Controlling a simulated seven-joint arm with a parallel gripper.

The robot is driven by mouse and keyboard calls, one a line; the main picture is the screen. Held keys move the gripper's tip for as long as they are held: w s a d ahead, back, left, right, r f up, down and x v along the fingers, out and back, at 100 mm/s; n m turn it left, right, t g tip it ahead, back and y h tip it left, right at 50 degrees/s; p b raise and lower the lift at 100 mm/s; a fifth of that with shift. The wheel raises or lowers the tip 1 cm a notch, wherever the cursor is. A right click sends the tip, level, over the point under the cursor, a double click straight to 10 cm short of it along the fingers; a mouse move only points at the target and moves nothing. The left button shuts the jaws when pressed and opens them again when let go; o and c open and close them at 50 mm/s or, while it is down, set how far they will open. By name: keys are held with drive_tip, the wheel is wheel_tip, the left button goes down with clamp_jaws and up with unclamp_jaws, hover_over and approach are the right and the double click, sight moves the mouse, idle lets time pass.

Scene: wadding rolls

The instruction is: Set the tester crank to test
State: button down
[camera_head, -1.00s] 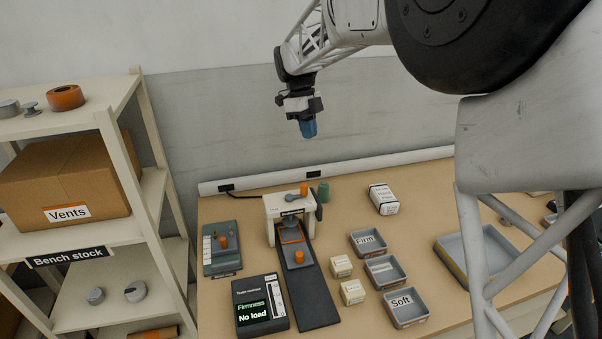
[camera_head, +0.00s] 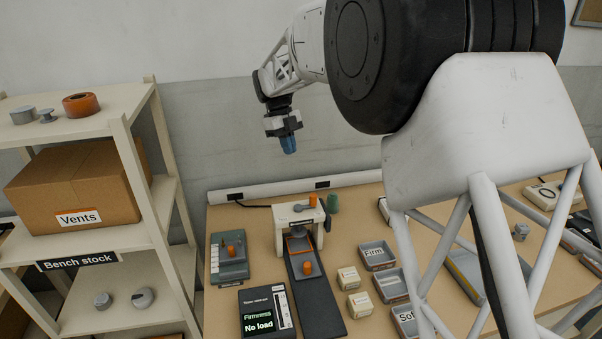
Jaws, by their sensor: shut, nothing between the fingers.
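The tester (camera_head: 279,226) is a pale frame at the back of the bench, with a dark track (camera_head: 316,306) running forward from it. Its crank, a grey lever (camera_head: 301,208) with an orange knob (camera_head: 313,200), lies on top, the knob toward the right. A second orange knob (camera_head: 308,268) sits on the track. The readout box (camera_head: 262,312) shows "Firmness" and "No load". My gripper (camera_head: 289,146), with blue fingertips, is shut and empty. It hangs pointing down, well above the tester and apart from it. Any position marks by the crank are too small to read.
A grey panel with an orange knob (camera_head: 228,262) stands left of the tester. Small blocks (camera_head: 348,278) and labelled trays (camera_head: 377,256) lie to the right. A shelf (camera_head: 130,180) bounds the left. My arm hides part of the bench.

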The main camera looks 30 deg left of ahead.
sight(313, 196)
drive_tip(key=shift+s+d+f, duration=0.4)
drive_tip(key=shift+d+f, duration=0.8)
drive_tip(key=shift+f, duration=0.35)
drive_tip(key=shift+s+d+f, duration=0.35)
drive_tip(key=shift+d+f, duration=0.9)
drive_tip(key=shift+f, duration=0.25)
drive_tip(key=shift+s+d+f, duration=0.4)
drive_tip(key=shift+d+f, duration=0.8)
drive_tip(key=shift+f, duration=0.35)
drive_tip(key=shift+s+d, duration=0.2)
drive_tip(key=shift+d, duration=0.55)
drive_tip(key=shift+s+d, duration=0.6)
drive_tip(key=shift+d, duration=0.25)
drive_tip(key=shift+s+d, duration=0.35)
drive_tip(key=shift+s, duration=0.4)
drive_tip(key=shift+s+m, duration=0.2)
drive_tip(key=shift+m, duration=0.4)
drive_tip(key=shift+s+d+m+g, duration=0.1)
drive_tip(key=shift+s+m+g, duration=0.1)
drive_tip(key=shift+m+g, duration=0.45)
